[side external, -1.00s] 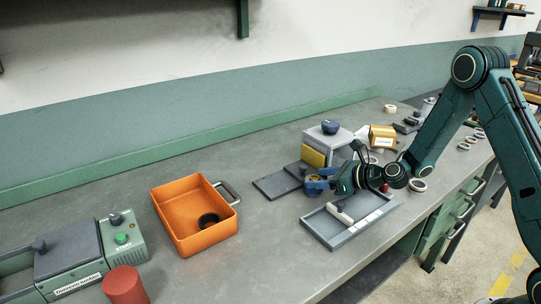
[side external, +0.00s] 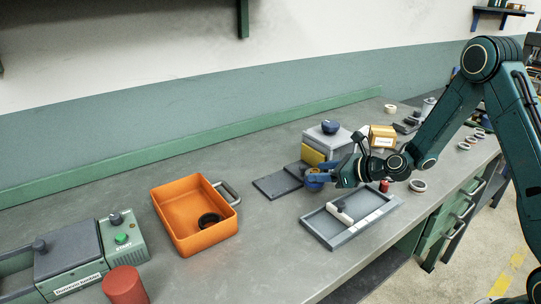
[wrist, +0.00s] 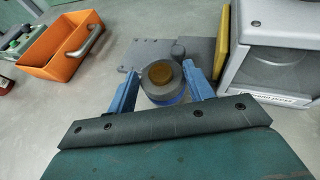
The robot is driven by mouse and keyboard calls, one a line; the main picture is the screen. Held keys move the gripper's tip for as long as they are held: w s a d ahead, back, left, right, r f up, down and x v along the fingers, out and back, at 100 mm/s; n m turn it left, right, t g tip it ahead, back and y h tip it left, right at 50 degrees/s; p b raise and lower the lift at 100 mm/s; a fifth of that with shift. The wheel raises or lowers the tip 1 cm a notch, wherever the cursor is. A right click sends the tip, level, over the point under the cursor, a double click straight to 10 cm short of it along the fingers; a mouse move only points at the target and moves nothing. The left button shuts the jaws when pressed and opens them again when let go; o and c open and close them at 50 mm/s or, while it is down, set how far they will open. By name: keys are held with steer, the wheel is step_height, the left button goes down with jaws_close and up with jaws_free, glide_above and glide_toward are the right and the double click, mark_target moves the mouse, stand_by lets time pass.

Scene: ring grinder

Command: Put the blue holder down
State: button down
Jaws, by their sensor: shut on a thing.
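The blue holder (wrist: 165,93) is a short round piece with a blue lower part, a grey rim and an amber-brown top. It sits between the two blue fingers of my gripper (wrist: 158,88) in the wrist view. My gripper (side external: 316,178) is shut on it. In the side view the holder (side external: 314,187) shows partly below the fingers, in front of the dark grey plate (side external: 272,186). I cannot tell whether its underside touches the bench.
A grey tray (side external: 322,232) with a light block lies in front of my gripper. The grey press (side external: 342,139) with a yellow panel (side external: 313,157) stands behind. An orange bin (side external: 170,217) holding a dark ring is to the left. Bare bench lies between bin and tray.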

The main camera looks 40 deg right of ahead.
step_height(320, 180, up, 18)
stand_by(0.6)
steer(key=shift+d, duration=0.15)
stand_by(0.5)
steer(key=s+d+m+h, duration=0.1)
steer(key=d+m+h, duration=0.65)
steer(key=d, duration=1.95)
steer(key=s+d+m+g+h, duration=0.1)
steer(key=s+d+m+h, duration=0.1)
steer(key=s+d, duration=0.45)
steer(key=s+d+m+g+h, duration=0.1)
steer(key=s+d+m+h, duration=0.15)
steer(key=d, duration=0.65)
steer(key=s+d+m+g+h, duration=0.1)
steer(key=s+d+h, duration=0.2)
steer(key=s+d, duration=0.35)
step_height(320, 180, down, 15)
steer(key=w+d, duration=0.1)
steer(key=w, duration=0.1)
steer(key=shift+d+f, duration=0.15)
steer(key=shift+d, duration=0.05)
steer(key=shift+f, duration=2.15)
